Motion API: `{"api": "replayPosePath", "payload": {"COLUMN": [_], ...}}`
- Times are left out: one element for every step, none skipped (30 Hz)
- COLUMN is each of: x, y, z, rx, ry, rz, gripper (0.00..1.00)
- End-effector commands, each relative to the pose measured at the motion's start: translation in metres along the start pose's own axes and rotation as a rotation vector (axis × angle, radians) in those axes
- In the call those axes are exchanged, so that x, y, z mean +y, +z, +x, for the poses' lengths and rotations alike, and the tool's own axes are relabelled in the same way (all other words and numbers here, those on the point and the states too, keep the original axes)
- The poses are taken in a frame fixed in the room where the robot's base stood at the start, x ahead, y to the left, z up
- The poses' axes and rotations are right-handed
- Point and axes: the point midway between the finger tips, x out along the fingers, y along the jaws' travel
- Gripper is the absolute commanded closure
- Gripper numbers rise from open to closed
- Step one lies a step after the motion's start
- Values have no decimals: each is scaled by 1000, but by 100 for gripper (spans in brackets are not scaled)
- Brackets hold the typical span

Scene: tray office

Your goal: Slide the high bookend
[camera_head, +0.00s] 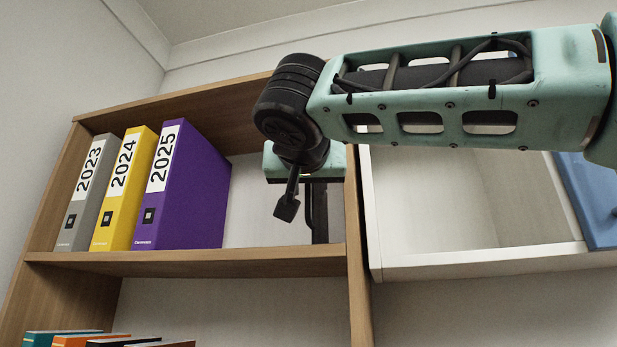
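A dark, upright plate that looks like the high bookend (321,215) stands on the upper shelf near its right side wall. Its upper part is partly hidden by my gripper. My gripper (298,210) points down inside the shelf, just left of the dark plate. One dark finger with a broad tip shows clearly, and a thinner dark part to its right looks like the other finger. Pale back wall shows between them, so the gripper looks open and empty. I cannot tell whether it touches the plate.
Grey (83,200), yellow (122,200) and purple (180,195) binders stand upright at the left of the upper shelf (200,262). A gap separates the purple binder from my gripper. A white cabinet (470,262) adjoins on the right. Several books show below left.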

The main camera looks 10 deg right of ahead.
Motion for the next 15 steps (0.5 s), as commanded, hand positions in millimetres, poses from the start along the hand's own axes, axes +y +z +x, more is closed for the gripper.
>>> {"api": "replayPosePath", "payload": {"x": [0,0,0,0,0,0,0,0,0,0,0,0,0,0,0], "y": [-2,-2,-2,-1,-1,0,0,0,0,0,1,1,1,1,1], "z": [6,9,12,14,15,16,17,18,18,18,18,18,18,18,18], "rx": [-1,-1,-1,-1,-1,-1,-1,-1,-1,-1,-1,-1,-1,-1,-1], "ry": [2,1,1,0,0,-1,-1,-1,-1,-1,-1,-1,-1,-1,-1], "rz": [-1,-1,-1,-1,-1,-1,0,0,0,0,0,0,0,0,0], "gripper": [69,69,69,69,69,69,69,69,69,69,69,69,69,69,72]}}
